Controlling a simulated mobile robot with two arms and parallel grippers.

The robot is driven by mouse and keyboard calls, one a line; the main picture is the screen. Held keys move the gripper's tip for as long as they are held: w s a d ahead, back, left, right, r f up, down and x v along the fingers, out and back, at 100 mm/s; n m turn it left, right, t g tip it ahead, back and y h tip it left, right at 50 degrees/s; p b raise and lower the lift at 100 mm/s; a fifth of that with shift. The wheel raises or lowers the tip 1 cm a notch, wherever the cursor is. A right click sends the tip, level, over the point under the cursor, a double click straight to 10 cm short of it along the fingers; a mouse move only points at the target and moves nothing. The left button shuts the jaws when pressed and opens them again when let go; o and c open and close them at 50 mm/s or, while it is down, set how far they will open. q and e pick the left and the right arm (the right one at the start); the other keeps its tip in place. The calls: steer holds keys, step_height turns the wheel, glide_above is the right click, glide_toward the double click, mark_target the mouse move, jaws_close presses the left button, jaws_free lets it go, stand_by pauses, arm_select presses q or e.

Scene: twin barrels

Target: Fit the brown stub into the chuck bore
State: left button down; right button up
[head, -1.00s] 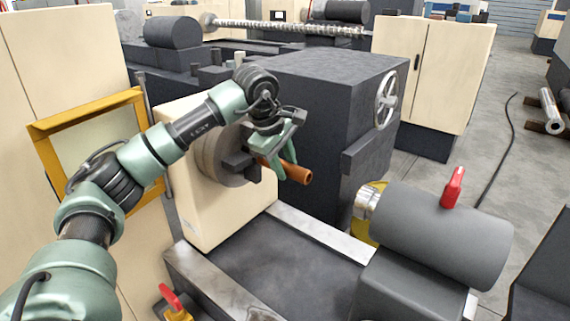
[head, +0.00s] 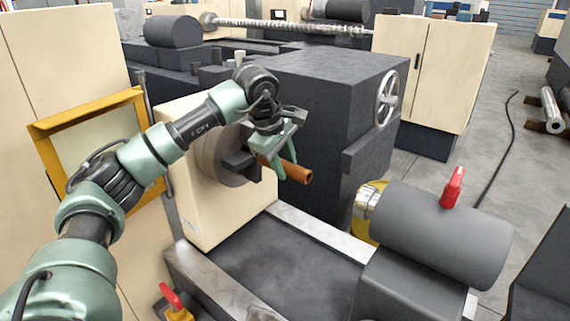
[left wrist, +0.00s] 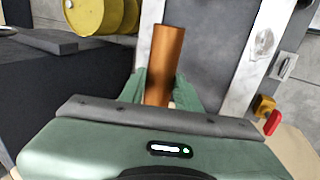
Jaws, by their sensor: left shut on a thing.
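The brown stub (head: 297,173) is a short orange-brown cylinder lying roughly level in front of the chuck. My left gripper (head: 281,165) is shut on it, with the green fingers on either side. In the left wrist view the stub (left wrist: 165,62) stands out beyond the fingers (left wrist: 160,92). The grey chuck (head: 213,158) with dark jaws is on the cream headstock, just left of the stub. My right gripper does not show.
The lathe bed (head: 290,262) lies below, clear between headstock and tailstock. The grey tailstock (head: 435,235) with a red lever (head: 453,188) stands at right. A dark machine block (head: 320,110) with a handwheel (head: 387,98) stands close behind my gripper.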

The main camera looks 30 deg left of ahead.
arm_select(q)
steer(key=shift+w+a+r, duration=0.15)
steer(key=shift+a, duration=1.15)
steer(key=a+p, duration=0.2)
steer(key=a, duration=0.4)
steer(key=shift+w, duration=0.2)
stand_by(2.2)
steer(key=c, duration=1.1)
jaws_free()
steer(key=shift+r, duration=0.1)
steer(key=shift+o, duration=0.9)
